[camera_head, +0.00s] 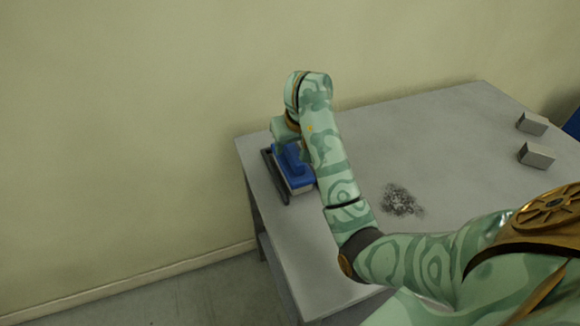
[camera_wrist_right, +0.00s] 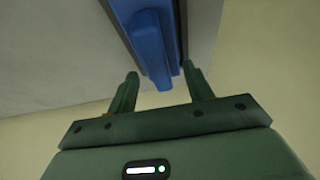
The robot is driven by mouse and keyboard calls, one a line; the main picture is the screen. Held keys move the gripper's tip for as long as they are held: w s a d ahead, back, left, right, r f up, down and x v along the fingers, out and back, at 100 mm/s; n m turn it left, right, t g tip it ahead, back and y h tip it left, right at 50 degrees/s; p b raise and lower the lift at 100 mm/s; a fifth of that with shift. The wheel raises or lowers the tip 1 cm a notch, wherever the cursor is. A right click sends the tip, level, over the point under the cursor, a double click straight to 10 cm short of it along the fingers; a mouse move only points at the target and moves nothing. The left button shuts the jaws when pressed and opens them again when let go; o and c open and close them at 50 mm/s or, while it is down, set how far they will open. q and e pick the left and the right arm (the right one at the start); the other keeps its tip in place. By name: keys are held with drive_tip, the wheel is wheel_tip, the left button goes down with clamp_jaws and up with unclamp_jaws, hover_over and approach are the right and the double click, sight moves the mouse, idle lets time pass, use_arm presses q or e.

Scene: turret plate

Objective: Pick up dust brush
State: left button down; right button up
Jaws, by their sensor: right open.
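The dust brush (camera_head: 293,169) has a blue top and a pale lower edge. It lies at the left end of the grey table in the head view. In the right wrist view the blue brush (camera_wrist_right: 154,45) shows between and beyond the two fingers. My right gripper (camera_wrist_right: 158,88) is open, with its fingers on either side of the blue handle's near end. I cannot tell whether they touch it. In the head view my right gripper (camera_head: 289,140) is over the brush's far end, and my wrist and forearm partly hide it. My left gripper is not in view.
A dark bar or tray edge (camera_head: 270,176) runs along the brush's left side. A patch of dark dust (camera_head: 401,200) lies mid-table. Two grey blocks (camera_head: 532,124) (camera_head: 537,156) sit at the right. The wall is close behind the table's left end.

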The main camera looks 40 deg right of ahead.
sight(292, 149)
drive_tip(key=b+x, duration=0.1)
drive_tip(key=x, duration=0.3)
drive_tip(key=shift+s+d, duration=0.1)
drive_tip(key=shift+d, duration=0.05)
drive_tip(key=shift+r, duration=0.2)
drive_tip(key=shift+s, duration=0.1)
drive_tip(key=shift+f, duration=0.15)
drive_tip(key=shift+c, duration=0.3)
clamp_jaws()
